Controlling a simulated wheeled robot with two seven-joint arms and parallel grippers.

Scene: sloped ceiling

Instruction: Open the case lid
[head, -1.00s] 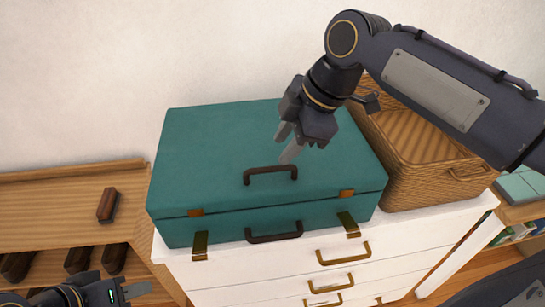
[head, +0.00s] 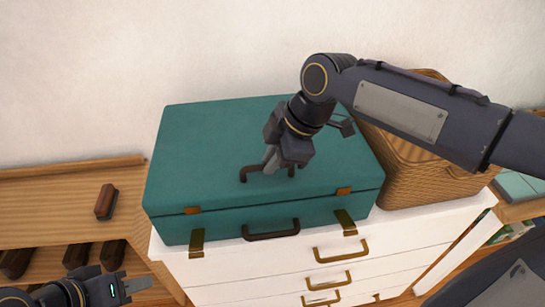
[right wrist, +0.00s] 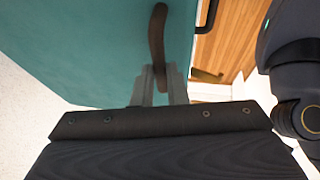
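The teal case (head: 200,150) lies flat with its lid down. A dark brown handle (head: 246,176) stands on the lid's top, and another handle (head: 270,235) is on the case's front face. My right gripper (head: 270,162) reaches down to the lid handle, covering its middle. In the right wrist view its two fingers (right wrist: 160,88) stand on either side of the lid handle (right wrist: 157,35), with a narrow gap; whether they press on it is unclear. My left gripper (head: 137,285) is low at the left, away from the case, its fingers partly cut by perspective.
The case stands on a white dresser (head: 230,272) with brass drawer pulls. A wicker basket (head: 425,185) stands close on the right, under my right arm. A wooden shelf (head: 50,205) with a brush (head: 105,201) is left; the wall rises behind.

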